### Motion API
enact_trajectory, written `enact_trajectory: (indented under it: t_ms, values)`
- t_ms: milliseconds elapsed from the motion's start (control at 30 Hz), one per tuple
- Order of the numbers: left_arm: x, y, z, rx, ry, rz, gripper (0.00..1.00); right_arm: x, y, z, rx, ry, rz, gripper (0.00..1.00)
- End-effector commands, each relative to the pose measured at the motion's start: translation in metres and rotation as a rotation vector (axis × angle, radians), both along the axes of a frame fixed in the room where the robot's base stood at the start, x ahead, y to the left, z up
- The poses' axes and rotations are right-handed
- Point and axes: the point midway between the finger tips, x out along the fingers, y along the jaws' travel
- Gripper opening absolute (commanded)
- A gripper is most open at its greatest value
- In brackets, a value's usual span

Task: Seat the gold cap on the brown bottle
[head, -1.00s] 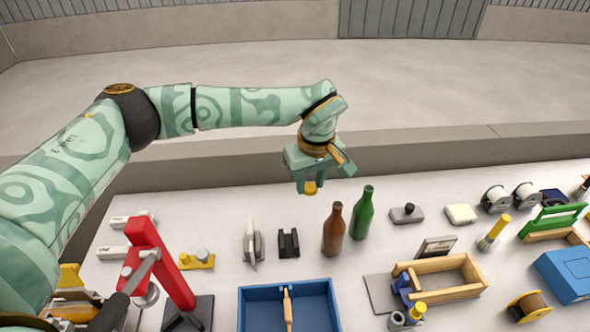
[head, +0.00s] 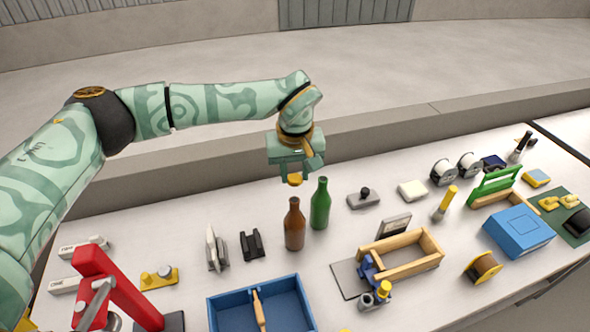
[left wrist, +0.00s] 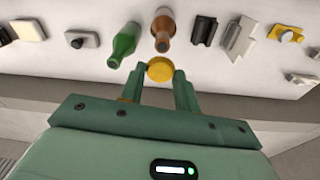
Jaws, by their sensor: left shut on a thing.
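The brown bottle (head: 295,228) stands upright on the white table, left of and close to the green bottle (head: 320,205). My left gripper (head: 295,176) is shut on the gold cap (head: 295,180) and holds it in the air just above the brown bottle's mouth in the head view. The left wrist view shows the cap (left wrist: 160,70) between the two fingertips, with the brown bottle (left wrist: 163,28) beyond it and the green bottle (left wrist: 124,45) beside it. The cap and the brown bottle look apart. My right gripper is not in view.
A blue tray (head: 215,318) lies in front of the bottles. A black holder (head: 252,244) and a grey upright piece (head: 215,250) stand to the left, with a red press (head: 110,285) beyond. A wooden frame (head: 440,250) is to the right.

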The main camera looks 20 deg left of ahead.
Motion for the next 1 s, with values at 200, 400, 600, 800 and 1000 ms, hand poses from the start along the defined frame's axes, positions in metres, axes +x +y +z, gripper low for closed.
enact_trajectory:
  t_ms: [200,400,600,800,1000]
  values:
    - [0.000,0.000,-0.013,-0.001,0.000,0.013,0.11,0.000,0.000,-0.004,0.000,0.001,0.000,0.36]
    - [0.000,0.000,-0.033,0.000,0.000,0.013,0.11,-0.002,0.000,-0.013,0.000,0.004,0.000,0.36]
    - [0.000,0.000,-0.051,-0.001,0.000,0.013,0.11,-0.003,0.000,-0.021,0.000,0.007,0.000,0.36]
    - [0.000,0.000,-0.062,-0.001,0.000,0.013,0.11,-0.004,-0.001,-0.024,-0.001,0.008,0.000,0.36]
    - [0.000,0.000,-0.066,0.000,-0.001,0.014,0.11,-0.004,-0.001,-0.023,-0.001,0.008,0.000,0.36]
